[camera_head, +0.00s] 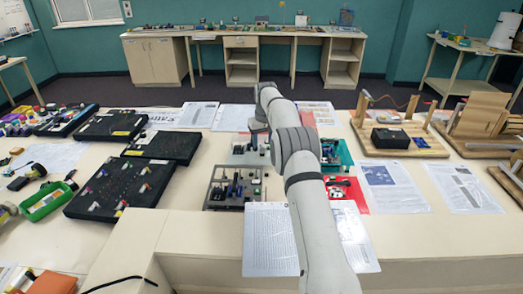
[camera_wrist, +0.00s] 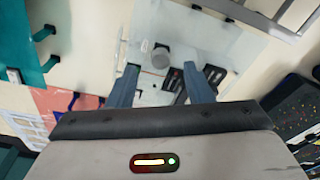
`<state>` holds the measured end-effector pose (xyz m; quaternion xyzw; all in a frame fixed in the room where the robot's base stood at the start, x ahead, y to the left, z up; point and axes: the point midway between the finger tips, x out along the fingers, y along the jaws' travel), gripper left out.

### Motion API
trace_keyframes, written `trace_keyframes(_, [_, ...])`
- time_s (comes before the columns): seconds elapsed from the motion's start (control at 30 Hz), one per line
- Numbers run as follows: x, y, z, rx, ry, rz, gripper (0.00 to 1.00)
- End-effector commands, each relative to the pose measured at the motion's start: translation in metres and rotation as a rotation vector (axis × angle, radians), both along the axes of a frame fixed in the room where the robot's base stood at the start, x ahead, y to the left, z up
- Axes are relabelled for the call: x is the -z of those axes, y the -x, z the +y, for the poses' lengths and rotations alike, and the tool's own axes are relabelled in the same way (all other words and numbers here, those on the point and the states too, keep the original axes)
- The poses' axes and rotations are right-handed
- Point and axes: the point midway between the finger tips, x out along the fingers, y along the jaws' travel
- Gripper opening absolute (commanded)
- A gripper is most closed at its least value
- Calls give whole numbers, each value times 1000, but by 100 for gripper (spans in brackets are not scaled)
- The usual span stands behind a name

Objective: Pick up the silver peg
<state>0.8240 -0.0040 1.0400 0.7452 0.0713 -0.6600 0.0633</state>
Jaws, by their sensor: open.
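A grey cylinder (camera_wrist: 161,57), which looks like the silver peg, stands on a pale plate (camera_wrist: 205,40) in the wrist view. My gripper (camera_wrist: 171,74) is open, with its two blue-grey fingers apart and pointing toward the plate. The cylinder shows between and just beyond the fingertips, left of the middle of the gap. I cannot tell how high the fingers are above it. In the head view my gripper (camera_head: 256,134) hangs over the table behind a metal-framed fixture. I cannot make out the peg there.
The metal-framed fixture (camera_head: 216,194) stands in front of the plate. A teal tray (camera_head: 345,153) and a red sheet (camera_head: 357,199) lie to the right, partly behind my arm. Black boards (camera_head: 120,190) lie left. A wooden stand (camera_head: 400,135) with a black box is farther right.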

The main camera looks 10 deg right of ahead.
Motion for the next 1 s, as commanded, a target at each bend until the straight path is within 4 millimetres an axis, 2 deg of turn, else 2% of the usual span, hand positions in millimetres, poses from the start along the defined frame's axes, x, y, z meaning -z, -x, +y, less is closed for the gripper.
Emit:
trace_keyframes(0.2, [27,-2,2,-1,0,3,46])
trace_keyframes(0.47, [31,-3,2,-2,0,0,46])
trace_keyframes(1.0, [31,-3,3,-3,0,0,3])
